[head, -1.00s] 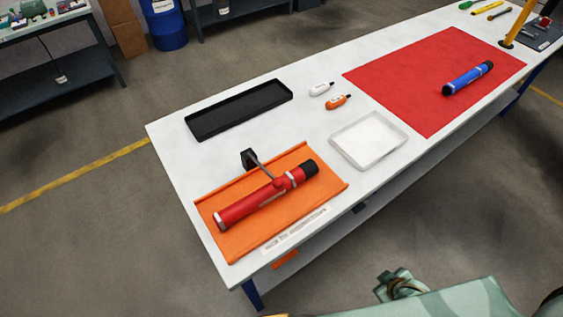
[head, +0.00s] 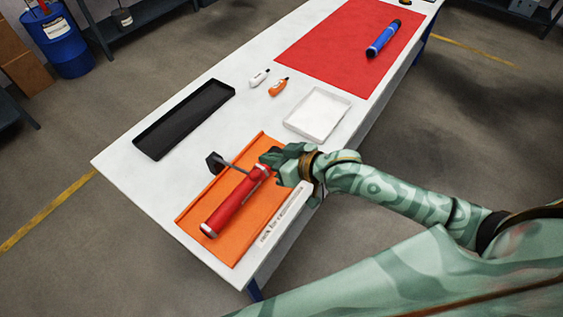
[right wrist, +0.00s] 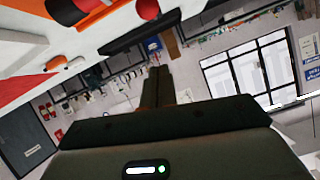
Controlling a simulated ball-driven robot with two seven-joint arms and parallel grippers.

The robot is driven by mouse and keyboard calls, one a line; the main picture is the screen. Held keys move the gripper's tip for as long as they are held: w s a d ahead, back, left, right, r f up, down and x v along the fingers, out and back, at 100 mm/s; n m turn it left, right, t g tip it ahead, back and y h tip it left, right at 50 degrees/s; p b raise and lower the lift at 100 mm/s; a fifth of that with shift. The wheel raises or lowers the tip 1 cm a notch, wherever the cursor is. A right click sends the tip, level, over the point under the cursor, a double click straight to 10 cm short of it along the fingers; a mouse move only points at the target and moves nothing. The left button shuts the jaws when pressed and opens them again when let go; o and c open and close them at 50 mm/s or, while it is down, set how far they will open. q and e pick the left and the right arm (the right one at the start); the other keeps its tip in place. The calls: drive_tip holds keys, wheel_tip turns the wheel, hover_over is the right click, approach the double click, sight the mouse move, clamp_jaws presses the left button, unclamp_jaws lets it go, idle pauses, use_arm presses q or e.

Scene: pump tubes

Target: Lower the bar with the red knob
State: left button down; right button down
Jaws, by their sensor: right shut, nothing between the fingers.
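A red tube (head: 236,203) with a black end lies slanted on an orange mat (head: 258,222) in the head view. A thin grey bar (head: 234,169) runs from a black block (head: 214,162) toward the tube. My left gripper is not in view.
A black tray (head: 184,120) lies to the left, a white tray (head: 318,114) to the right. A blue tube (head: 383,38) lies on a red mat (head: 335,50).

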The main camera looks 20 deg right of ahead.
drive_tip(key=x, duration=0.4)
drive_tip(key=shift+f+b, duration=0.1)
drive_tip(key=shift+b, duration=0.25)
drive_tip(key=f, duration=0.2)
drive_tip(key=shift+s+f+b, duration=0.3)
drive_tip(key=shift+b, duration=0.05)
drive_tip(key=shift+s+f, duration=0.25)
drive_tip(key=shift+f, duration=0.35)
